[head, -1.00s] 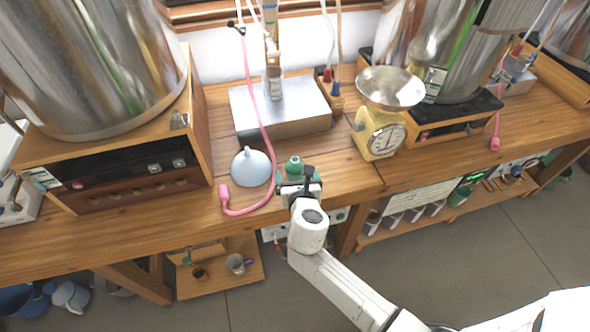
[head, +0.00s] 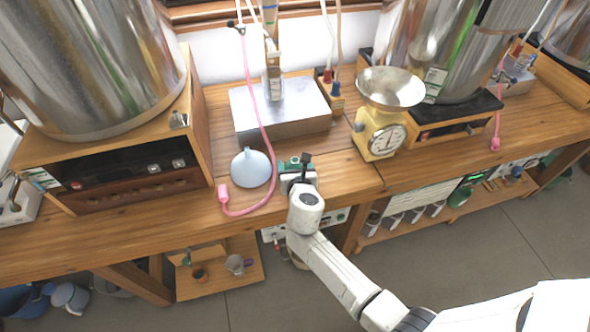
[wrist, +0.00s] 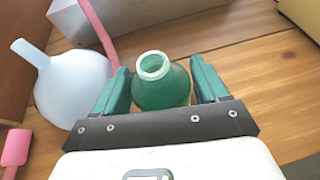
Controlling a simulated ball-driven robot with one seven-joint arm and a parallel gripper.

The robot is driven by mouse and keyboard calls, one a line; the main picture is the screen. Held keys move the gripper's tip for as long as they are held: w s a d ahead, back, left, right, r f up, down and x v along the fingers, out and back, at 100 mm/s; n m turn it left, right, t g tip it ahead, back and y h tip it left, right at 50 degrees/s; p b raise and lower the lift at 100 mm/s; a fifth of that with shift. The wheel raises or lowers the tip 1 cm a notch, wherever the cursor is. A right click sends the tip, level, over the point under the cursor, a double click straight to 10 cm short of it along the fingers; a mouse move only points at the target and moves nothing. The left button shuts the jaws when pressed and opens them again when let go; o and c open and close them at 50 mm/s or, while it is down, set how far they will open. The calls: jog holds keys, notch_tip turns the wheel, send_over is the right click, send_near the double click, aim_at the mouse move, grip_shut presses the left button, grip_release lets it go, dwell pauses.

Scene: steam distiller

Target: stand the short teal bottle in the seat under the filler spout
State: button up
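The short teal bottle (wrist: 162,85) stands upright on the wooden bench, its open pale-rimmed mouth showing in the wrist view. My gripper (wrist: 162,82) is open, with one teal finger on each side of the bottle and narrow gaps between. In the head view my gripper (head: 296,170) is at the bench's front part and hides most of the bottle. A metal box (head: 285,117) stands behind, with an upright filler column (head: 272,75) above it. I cannot make out the seat under the spout clearly.
A pale blue funnel (head: 251,168) lies just left of my gripper. A pink hose (head: 266,140) runs from the column past the funnel to the bench front. A yellow scale (head: 379,133) stands to the right. Bare bench (head: 345,170) lies between gripper and scale.

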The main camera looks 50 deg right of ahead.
jog(key=c, duration=0.8)
jog(key=shift+r, duration=0.15)
